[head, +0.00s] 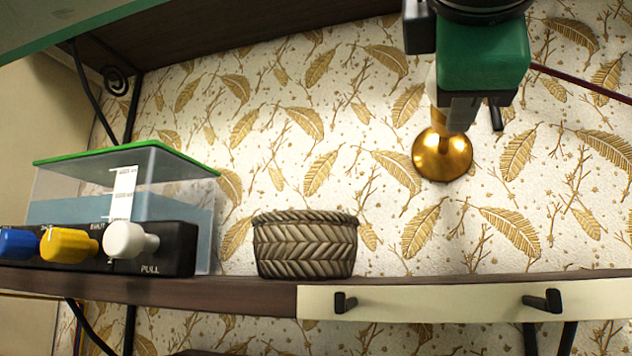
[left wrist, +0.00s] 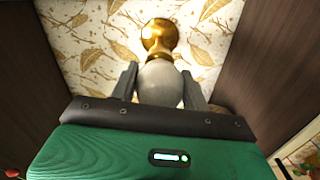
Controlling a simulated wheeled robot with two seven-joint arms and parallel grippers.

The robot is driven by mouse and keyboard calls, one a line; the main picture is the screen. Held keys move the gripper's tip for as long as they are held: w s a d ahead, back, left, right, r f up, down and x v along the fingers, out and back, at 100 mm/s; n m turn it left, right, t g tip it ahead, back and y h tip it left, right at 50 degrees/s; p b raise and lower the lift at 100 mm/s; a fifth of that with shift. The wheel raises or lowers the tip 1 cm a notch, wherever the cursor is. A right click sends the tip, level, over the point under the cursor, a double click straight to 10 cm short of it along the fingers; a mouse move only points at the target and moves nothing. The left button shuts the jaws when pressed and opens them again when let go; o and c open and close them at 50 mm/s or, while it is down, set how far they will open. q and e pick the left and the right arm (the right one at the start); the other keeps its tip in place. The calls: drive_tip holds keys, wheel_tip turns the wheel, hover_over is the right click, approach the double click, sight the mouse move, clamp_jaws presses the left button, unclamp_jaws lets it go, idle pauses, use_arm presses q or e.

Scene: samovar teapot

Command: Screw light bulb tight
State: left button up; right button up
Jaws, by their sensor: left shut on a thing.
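The light bulb (left wrist: 160,86) is pale and rounded and sits between the two grey fingers of my left gripper (left wrist: 159,82). Its far end meets a shiny gold socket (left wrist: 160,38) on the patterned wall. In the head view, my left gripper (head: 455,112) reaches in from the top and is shut on the bulb. The gold socket (head: 442,156) shows just below the fingers, and only a white sliver of the bulb (head: 432,82) is visible. The thread is hidden, so I cannot tell how tightly it sits. My right gripper is not in view.
A dark shelf (head: 225,292) runs below, with a woven basket (head: 305,247) and a clear water tank with green lid (head: 125,190). Blue, yellow and white knobs (head: 128,240) sit at its front. A white rail with black hooks (head: 450,302) is at right.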

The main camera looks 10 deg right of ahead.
use_arm(q)
drive_tip(key=o, duration=1)
